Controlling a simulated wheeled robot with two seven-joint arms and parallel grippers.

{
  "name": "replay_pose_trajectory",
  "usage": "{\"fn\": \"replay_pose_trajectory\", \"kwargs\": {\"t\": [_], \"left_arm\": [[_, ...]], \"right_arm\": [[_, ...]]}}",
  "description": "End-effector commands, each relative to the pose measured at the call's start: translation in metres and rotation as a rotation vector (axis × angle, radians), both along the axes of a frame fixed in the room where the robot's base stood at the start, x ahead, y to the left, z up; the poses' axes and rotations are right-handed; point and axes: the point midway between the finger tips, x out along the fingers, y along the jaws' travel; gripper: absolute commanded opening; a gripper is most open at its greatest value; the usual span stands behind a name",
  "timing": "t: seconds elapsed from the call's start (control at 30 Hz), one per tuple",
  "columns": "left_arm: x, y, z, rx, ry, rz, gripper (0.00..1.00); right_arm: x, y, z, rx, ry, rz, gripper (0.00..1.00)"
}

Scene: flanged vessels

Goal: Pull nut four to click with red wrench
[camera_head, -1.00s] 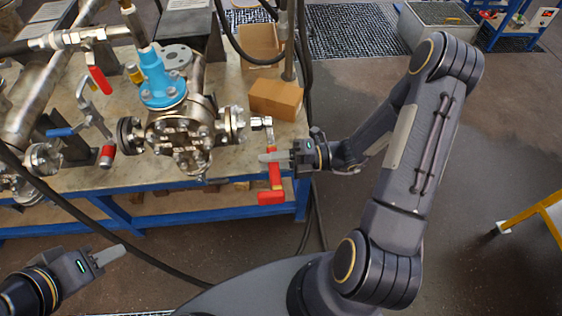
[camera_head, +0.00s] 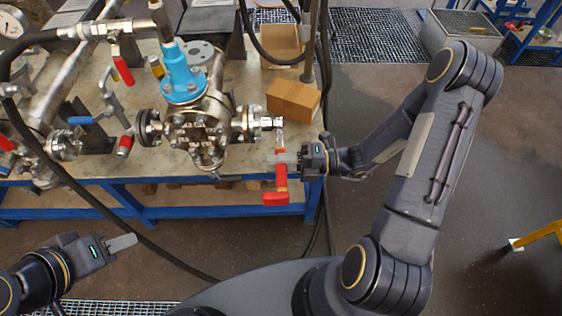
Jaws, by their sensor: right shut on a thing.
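The red wrench (camera_head: 277,185) hangs down in front of the bench edge, its metal head up at the right flange (camera_head: 247,123) of the steel vessel. My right gripper (camera_head: 276,160) is shut on the wrench's shaft, coming in from the right. The wrench head appears to be on a nut at the flange's right side. Which nut is number four cannot be told, as the nuts are small and partly hidden. My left gripper (camera_head: 122,243) is empty at the lower left, away from the bench; its finger gap cannot be made out.
The bench (camera_head: 235,160) has a blue frame (camera_head: 170,212). A cardboard box (camera_head: 294,98) stands close behind the wrench. A blue-topped valve (camera_head: 182,75), pipes and a black hose (camera_head: 75,185) crowd the left.

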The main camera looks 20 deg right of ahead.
Motion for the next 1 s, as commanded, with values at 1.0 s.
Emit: {"fn": "replay_pose_trajectory", "kwargs": {"t": [1.0], "left_arm": [[0.000,0.000,0.019,0.000,0.000,0.000,0.38]], "right_arm": [[0.005,0.017,0.012,0.015,0.041,0.000,0.00]]}}
